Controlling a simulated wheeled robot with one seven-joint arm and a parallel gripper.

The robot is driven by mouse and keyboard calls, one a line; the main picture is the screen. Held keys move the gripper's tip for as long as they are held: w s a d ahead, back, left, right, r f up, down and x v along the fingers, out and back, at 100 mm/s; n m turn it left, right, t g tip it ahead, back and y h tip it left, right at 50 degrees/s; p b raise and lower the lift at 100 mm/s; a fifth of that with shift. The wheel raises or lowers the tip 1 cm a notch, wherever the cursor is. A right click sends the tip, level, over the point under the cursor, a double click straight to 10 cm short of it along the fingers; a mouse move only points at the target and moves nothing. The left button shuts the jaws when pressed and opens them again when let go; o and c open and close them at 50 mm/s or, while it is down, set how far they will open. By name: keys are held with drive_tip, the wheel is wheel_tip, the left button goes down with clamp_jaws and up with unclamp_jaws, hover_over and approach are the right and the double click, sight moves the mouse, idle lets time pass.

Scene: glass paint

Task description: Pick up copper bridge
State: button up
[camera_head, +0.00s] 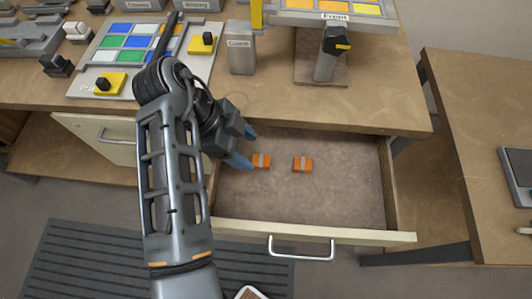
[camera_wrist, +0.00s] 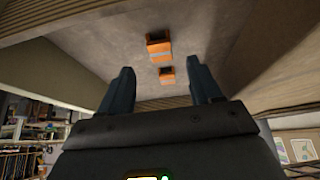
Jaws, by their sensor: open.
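Two small orange blocks with a pale band lie on the floor of an open drawer (camera_head: 340,205); they look like the copper bridges. The left copper bridge (camera_head: 261,160) is close to my gripper (camera_head: 246,147), and the right copper bridge (camera_head: 303,164) lies a little farther right. In the wrist view the nearer one (camera_wrist: 166,75) shows between the blue fingertips, and the other (camera_wrist: 159,46) lies beyond it. My gripper (camera_wrist: 158,84) is open and empty, reaching into the drawer's left side. Neither bridge is visibly touched.
The drawer has wooden side walls and a front panel with a handle (camera_head: 301,248). The bench top (camera_head: 350,105) overhangs its back. On the bench stand a colored-square panel (camera_head: 128,50), a grey labelled block (camera_head: 241,50) and a stand marked Front (camera_head: 333,50). The drawer's right part is empty.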

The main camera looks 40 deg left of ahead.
sight(261, 160)
drive_tip(key=shift+p+x, duration=0.65)
drive_tip(key=shift+x, duration=2.05)
drive_tip(key=shift+w, duration=0.1)
drive_tip(key=c, duration=1.1)
